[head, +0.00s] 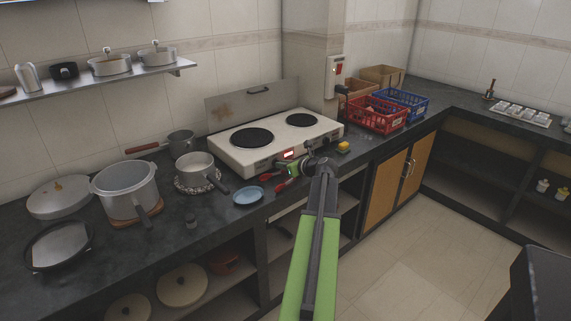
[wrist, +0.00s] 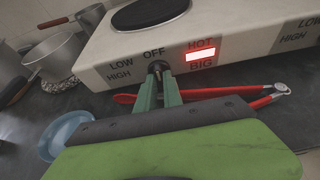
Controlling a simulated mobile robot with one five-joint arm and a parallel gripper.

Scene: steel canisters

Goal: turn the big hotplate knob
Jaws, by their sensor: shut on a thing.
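The white two-plate hotplate (head: 232,151) stands on the dark counter, with its big black plate (head: 251,138) on the left. In the wrist view, the dark big knob (wrist: 156,66) sits on the front face between the words LOW, OFF and HIGH. My gripper (wrist: 158,76) is shut on this knob, its green fingers hiding most of it. Its pointer direction cannot be made out. A red light (wrist: 200,56) is lit between HOT and BIG, right of the knob. In the head view, my gripper (head: 300,163) is at the hotplate's front.
Red-handled tongs (wrist: 230,93) lie on the counter just below the knob, close to my gripper. A blue plate (head: 249,195) and a pot (head: 195,166) stand to the left. A yellow sponge (head: 343,147) and red crate (head: 376,116) are to the right.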

